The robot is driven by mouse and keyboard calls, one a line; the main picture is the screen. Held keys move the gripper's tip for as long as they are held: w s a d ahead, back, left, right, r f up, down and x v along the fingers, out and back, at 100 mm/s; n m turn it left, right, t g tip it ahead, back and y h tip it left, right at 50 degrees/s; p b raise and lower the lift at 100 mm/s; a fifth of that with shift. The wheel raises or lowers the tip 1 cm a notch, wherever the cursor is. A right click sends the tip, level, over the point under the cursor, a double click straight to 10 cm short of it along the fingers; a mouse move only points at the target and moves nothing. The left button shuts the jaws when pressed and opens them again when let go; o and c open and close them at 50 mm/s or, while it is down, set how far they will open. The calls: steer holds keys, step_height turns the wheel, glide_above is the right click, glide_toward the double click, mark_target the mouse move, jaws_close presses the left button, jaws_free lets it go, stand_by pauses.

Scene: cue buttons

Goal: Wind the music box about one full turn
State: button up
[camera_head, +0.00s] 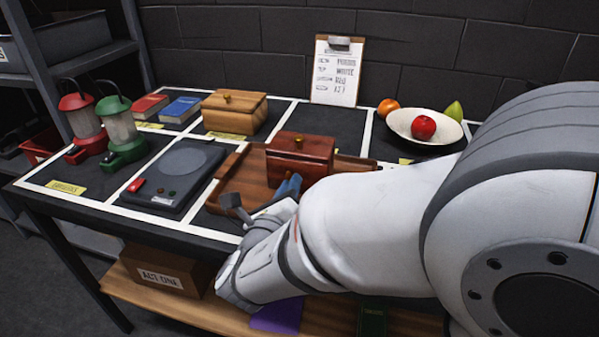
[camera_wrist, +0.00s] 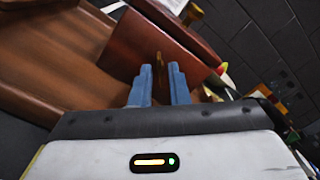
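A dark red-brown box with a small brass knob on its lid (camera_head: 299,151), which I take as the music box, sits on a wooden tray (camera_head: 236,180) near the table's middle. Its side also fills the upper middle of the wrist view (camera_wrist: 140,45). My gripper (camera_head: 289,186) is at the box's near side. In the wrist view its two blue fingers (camera_wrist: 160,75) stand on either side of a thin brown-gold upright piece (camera_wrist: 159,82), likely the winding key. Whether the fingers press on it cannot be told. My arm hides part of the tray.
A dark device with a round plate and a red button (camera_head: 180,170) lies left of the tray. A lighter wooden box (camera_head: 234,113) is behind. Red (camera_head: 84,120) and green (camera_head: 120,130) lanterns stand left. A fruit bowl (camera_head: 440,137) and a clipboard (camera_head: 335,72) are at the back.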

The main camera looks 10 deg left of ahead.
jaws_close()
steer(key=shift+w+d, duration=0.1)
steer(key=shift+m, duration=0.4)
